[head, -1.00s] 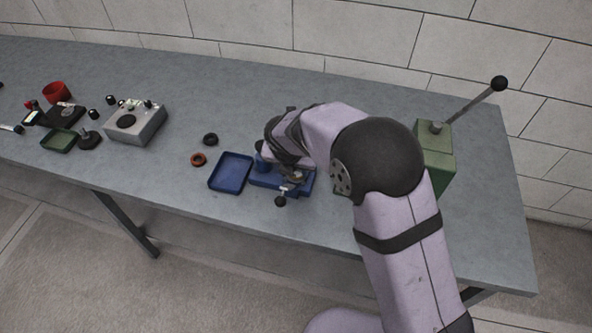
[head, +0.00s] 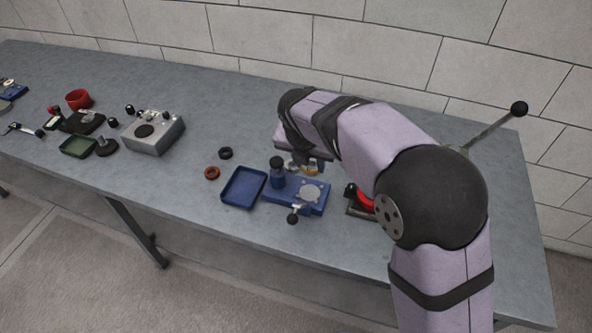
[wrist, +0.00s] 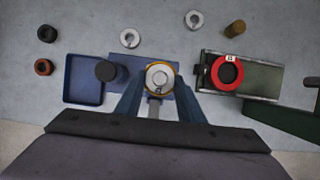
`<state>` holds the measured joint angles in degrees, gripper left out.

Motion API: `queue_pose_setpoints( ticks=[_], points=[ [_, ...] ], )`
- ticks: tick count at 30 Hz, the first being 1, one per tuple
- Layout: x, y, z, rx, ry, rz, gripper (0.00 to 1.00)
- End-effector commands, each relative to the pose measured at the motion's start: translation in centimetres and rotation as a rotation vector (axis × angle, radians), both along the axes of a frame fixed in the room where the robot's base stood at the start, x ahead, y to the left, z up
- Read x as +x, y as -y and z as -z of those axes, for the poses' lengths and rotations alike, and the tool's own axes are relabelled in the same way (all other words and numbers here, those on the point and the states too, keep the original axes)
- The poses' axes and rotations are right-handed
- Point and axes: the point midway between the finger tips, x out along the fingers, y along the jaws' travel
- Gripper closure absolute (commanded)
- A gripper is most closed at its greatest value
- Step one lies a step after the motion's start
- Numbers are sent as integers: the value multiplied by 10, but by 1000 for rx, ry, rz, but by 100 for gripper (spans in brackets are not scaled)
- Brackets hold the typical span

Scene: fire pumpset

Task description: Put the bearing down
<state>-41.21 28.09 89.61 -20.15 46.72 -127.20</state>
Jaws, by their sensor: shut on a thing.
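My gripper (wrist: 160,92) is shut on a round, silver ring-like part with a golden rim, which I take to be the bearing (wrist: 160,77). It shows between the two blue-grey fingers in the wrist view. In the head view my gripper (head: 303,167) is behind and above the blue fixture (head: 318,206), with its fingers partly hidden by the wrist. The fixture carries a pale round seat and a dark blue cylinder (head: 277,174) at its left. In the wrist view the bearing overlaps the fixture, so its height above it is hard to judge.
A blue tray (head: 243,187) lies left of the fixture, with a black ring (head: 225,153) and an orange ring (head: 212,173) beyond it. Loose metal rings (wrist: 130,38) and a brass cylinder (wrist: 235,28) lie behind. A red ring (wrist: 227,73) sits on a green block at right.

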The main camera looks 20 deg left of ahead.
Motion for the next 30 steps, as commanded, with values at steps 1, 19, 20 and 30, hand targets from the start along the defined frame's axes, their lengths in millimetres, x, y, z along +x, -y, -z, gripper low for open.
queue_pose_setpoints(
  ticks=[1, 19, 20, 30],
  points=[
    [0, 0, -1, 1, 1, -6, 93],
    [28, -65, -44, 0, 0, -156, 93],
    [27, -73, -43, 0, -1, -168, 93],
    [-15, -155, -6, -2, -2, -301, 93]
  ],
)
